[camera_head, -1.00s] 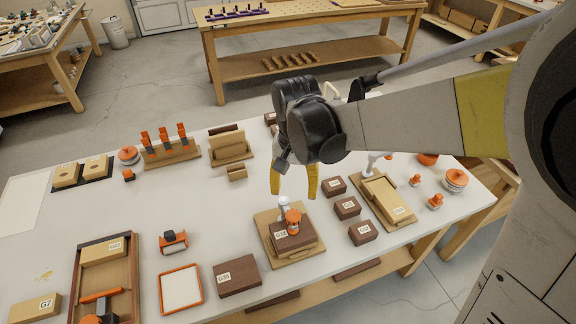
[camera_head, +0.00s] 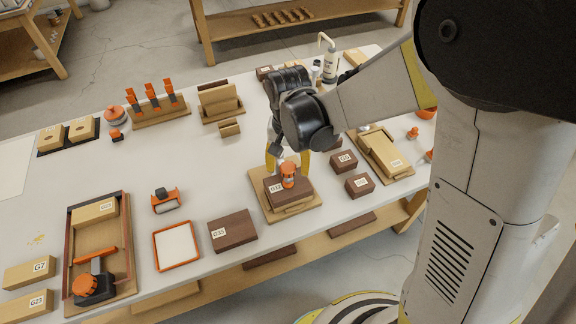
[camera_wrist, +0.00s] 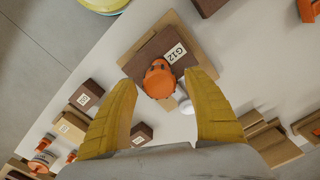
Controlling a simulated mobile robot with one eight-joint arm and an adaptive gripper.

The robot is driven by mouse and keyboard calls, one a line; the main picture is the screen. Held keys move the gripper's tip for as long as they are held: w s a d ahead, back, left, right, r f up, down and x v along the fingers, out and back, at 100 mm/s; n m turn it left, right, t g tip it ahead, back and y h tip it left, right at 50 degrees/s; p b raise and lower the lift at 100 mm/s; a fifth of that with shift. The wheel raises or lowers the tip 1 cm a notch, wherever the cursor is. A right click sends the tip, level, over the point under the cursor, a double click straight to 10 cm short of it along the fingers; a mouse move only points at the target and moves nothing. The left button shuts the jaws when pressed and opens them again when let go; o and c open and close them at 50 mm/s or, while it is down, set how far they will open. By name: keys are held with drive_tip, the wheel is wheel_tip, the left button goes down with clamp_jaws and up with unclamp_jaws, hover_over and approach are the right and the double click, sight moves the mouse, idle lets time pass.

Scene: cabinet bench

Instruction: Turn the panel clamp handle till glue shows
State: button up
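An orange handle (camera_head: 288,176) stands on a dark brown block labelled G12 (camera_head: 276,189), which sits on a light wooden base (camera_head: 263,207). In the wrist view, my gripper (camera_wrist: 163,85) is open, with the handle between the finger lines and clear space on both sides. I cannot tell whether the fingertips are level with the handle. No glue is visible at the block.
Small labelled dark blocks (camera_head: 344,162) and a wooden tray (camera_head: 398,170) lie to the right. A dark block (camera_head: 233,231) and an orange-framed white pad (camera_head: 177,246) lie left. A wooden frame (camera_head: 127,263) holds an orange-knobbed clamp (camera_head: 92,289).

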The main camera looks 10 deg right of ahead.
sight(288, 166)
drive_tip(key=c, duration=1.1)
drive_tip(key=shift+o, duration=0.2)
drive_tip(key=shift+m, duration=3)
drive_tip(key=o, duration=1.2)
drive_tip(key=shift+r, duration=0.1)
wheel_tip(288, 166, up, 12)
drive_tip(key=shift+f, duration=0.1)
